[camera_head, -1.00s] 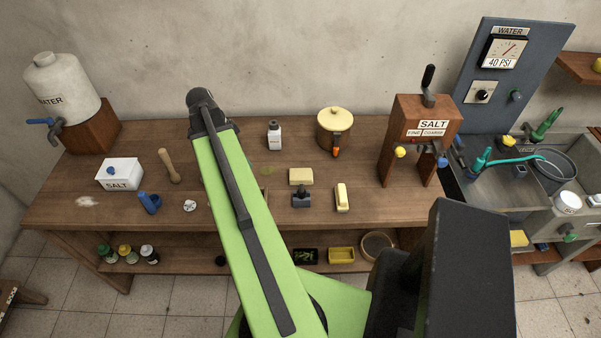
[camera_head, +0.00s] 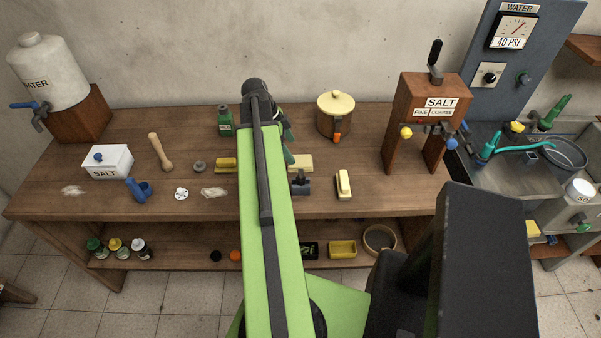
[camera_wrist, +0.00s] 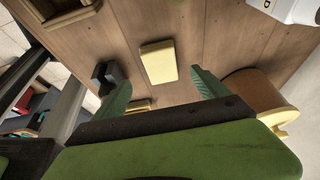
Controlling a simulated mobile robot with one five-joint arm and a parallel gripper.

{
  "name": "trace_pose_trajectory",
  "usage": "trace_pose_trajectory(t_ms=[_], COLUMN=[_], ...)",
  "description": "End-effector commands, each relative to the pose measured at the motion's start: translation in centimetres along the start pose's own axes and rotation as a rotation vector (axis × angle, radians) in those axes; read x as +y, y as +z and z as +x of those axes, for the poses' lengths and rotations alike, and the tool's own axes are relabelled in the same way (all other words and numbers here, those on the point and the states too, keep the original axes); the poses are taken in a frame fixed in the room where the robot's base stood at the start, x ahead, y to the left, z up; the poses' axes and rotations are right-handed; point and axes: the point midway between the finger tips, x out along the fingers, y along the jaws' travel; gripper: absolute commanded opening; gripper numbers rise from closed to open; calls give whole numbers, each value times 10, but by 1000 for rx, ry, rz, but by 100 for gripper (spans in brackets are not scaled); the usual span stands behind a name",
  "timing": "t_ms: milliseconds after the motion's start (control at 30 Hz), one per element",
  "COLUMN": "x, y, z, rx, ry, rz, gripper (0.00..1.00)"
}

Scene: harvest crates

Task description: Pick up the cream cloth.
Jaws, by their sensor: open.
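The cream cloth (camera_head: 301,162) is a flat, pale yellow rectangle lying on the wooden bench. In the head view its left end is at the edge of my arm. In the wrist view the cloth (camera_wrist: 158,62) lies whole and uncovered, ahead of the fingertips and between their lines. My gripper (camera_wrist: 162,88) is open, with its two green fingers apart and nothing between them. In the head view my gripper (camera_head: 288,143) is mostly hidden behind my arm, and only bits of green finger show near the cloth.
A dark blue-grey tool (camera_head: 300,184) stands just in front of the cloth. A cream-topped block (camera_head: 344,184) lies to the right. A pot with a yellow lid (camera_head: 335,117) stands behind; in the wrist view the pot (camera_wrist: 252,92) is close to the right finger. A salt dispenser (camera_head: 425,95) stands further right.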

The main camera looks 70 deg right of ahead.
Motion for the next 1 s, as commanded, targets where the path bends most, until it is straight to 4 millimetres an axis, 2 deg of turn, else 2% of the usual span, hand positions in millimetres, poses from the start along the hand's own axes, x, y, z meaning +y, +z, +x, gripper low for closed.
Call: trace_pose_trajectory(t_ms=[33,333,600,867,1000], x=[0,0,-2,-2,-2], y=[3,0,0,-3,-3], z=[18,28,73,73,73], rx=[0,0,0,0,0], ry=[1,1,2,1,1], rz=[1,0,1,0,0], gripper=[85,85,85,85,68])
